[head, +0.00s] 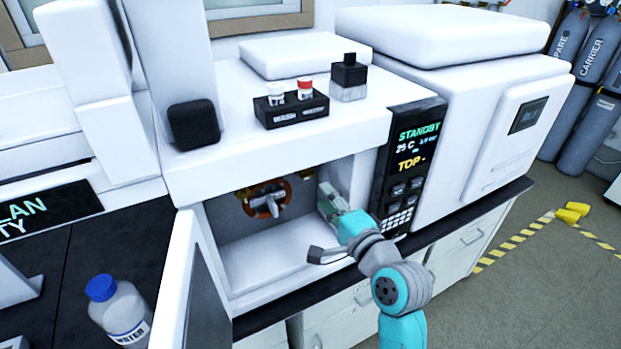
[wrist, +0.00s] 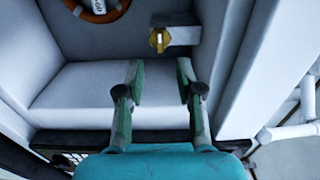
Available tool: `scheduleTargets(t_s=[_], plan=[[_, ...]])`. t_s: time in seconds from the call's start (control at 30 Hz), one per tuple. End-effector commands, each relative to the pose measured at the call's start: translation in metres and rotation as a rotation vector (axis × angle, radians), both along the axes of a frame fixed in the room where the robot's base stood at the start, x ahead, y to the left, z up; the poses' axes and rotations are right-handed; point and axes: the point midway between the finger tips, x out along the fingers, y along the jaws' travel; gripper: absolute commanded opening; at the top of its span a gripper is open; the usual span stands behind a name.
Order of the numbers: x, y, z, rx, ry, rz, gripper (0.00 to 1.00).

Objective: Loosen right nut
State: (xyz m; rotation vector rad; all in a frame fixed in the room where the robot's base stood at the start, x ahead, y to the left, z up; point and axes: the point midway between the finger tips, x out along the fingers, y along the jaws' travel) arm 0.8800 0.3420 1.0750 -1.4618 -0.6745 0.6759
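A brass-coloured nut (wrist: 159,40) sits at the left end of a grey block (wrist: 182,36) on the oven's back wall in the wrist view. My gripper (wrist: 159,72) is open and empty, its two green fingers apart. In the image, the nut lies just beyond the fingertips, between their lines, with a gap to both. In the head view my gripper (head: 328,198) reaches into the right side of the open oven, and I cannot make out this nut there.
An orange ring (head: 267,199) with a grey fitting hangs on the oven's back wall, left of my gripper. The oven's right wall (wrist: 237,75) is close on the right. The open door (head: 172,285) stands at the left. The oven floor (head: 268,265) is clear.

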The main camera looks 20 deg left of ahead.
Motion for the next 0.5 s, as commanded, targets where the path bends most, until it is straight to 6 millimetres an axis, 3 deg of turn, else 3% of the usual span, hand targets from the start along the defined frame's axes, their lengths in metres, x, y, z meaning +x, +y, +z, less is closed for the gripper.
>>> scheduleTargets(t_s=[0.3,0.5], plan=[[0.036,0.043,0.001,-0.001,-0.001,0.001,0.36],[0.049,0.058,0.000,-0.001,-0.002,0.000,0.36]])
